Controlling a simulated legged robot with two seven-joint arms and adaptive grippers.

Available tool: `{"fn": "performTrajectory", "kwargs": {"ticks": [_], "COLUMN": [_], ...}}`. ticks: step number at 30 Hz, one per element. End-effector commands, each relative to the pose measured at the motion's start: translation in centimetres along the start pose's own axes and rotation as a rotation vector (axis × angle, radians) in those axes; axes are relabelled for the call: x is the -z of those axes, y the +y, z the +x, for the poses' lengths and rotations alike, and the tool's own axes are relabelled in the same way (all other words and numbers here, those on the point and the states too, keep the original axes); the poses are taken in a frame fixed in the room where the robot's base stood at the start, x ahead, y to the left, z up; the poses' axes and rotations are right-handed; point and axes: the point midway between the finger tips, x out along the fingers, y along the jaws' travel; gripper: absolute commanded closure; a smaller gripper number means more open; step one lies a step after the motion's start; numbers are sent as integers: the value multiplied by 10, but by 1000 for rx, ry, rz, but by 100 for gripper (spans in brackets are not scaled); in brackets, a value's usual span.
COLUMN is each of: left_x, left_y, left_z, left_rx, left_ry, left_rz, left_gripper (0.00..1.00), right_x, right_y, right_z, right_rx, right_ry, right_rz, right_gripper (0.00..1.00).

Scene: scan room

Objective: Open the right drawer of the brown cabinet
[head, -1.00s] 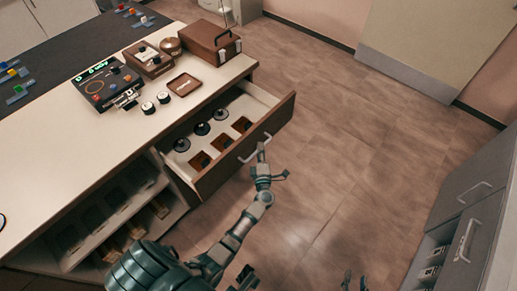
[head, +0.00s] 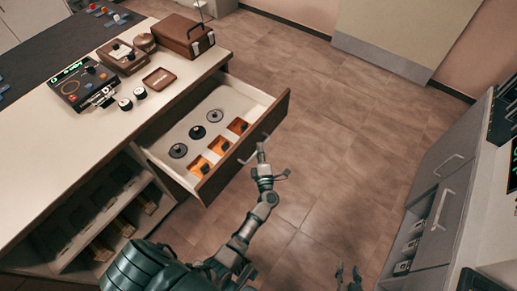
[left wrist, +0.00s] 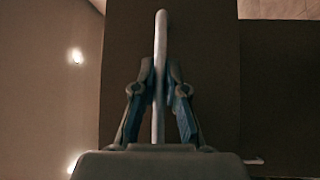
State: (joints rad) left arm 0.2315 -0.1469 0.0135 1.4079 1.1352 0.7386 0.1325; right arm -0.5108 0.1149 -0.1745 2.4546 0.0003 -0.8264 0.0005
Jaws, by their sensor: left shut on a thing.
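The brown-fronted drawer (head: 225,175) of the white-topped cabinet (head: 60,165) stands pulled well out. Its pale inside holds several dark round discs (head: 198,132) and a row of orange compartments with dark pieces (head: 220,146). My left gripper (head: 262,155) is at the drawer front, shut on its metal handle (head: 244,160). In the left wrist view the handle (left wrist: 160,60) runs upright between the two fingers. My right gripper (head: 348,273) shows at the bottom edge, its fingers apart and empty, away from the drawer.
A brown case (head: 187,36), a small tray (head: 159,79), knobs and a control box (head: 85,84) stand on the counter. Open shelves (head: 105,205) are below. Grey cabinets (head: 440,190) stand at the right. The floor between (head: 340,130) is clear.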

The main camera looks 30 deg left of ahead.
Motion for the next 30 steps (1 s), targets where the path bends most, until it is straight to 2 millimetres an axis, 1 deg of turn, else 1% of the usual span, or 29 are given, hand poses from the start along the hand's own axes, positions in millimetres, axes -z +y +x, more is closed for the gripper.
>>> {"fn": "performTrajectory", "kwargs": {"ticks": [1, 2, 3, 4, 5, 13, 17, 20, 27, 30], "left_x": [0, 0, 0, 0, 0, 1, 0, 0, -1, -1], "left_y": [-3, -3, -3, -3, -3, -2, -3, -3, -3, -3], "left_z": [-1, -1, -1, -1, -1, 0, -10, -27, -82, -99], "left_rx": [5, 6, 6, 6, 5, 4, 5, 6, 7, 6], "left_ry": [-2, -2, -2, -2, -2, -1, -2, -2, -2, -2], "left_rz": [3, 3, 2, 2, 2, 0, 1, 0, 1, 3], "left_gripper": [100, 84, 74, 66, 63, 63, 63, 63, 63, 63], "right_x": [0, 0, 0, 0, 0, 2, 2, 2, 1, 1], "right_y": [0, 0, 0, 0, 0, 0, 0, 0, 0, 0], "right_z": [0, 0, 0, 0, 0, 0, -1, -1, -1, -1], "right_rx": [0, 0, 0, 0, 0, 0, 0, 0, 0, 0], "right_ry": [-1, -1, -1, -1, 0, 6, 8, 7, 5, 5], "right_rz": [0, 0, 0, 0, 0, 0, 0, 0, 0, 0], "right_gripper": [60, 60, 60, 60, 60, 60, 60, 60, 60, 60]}}
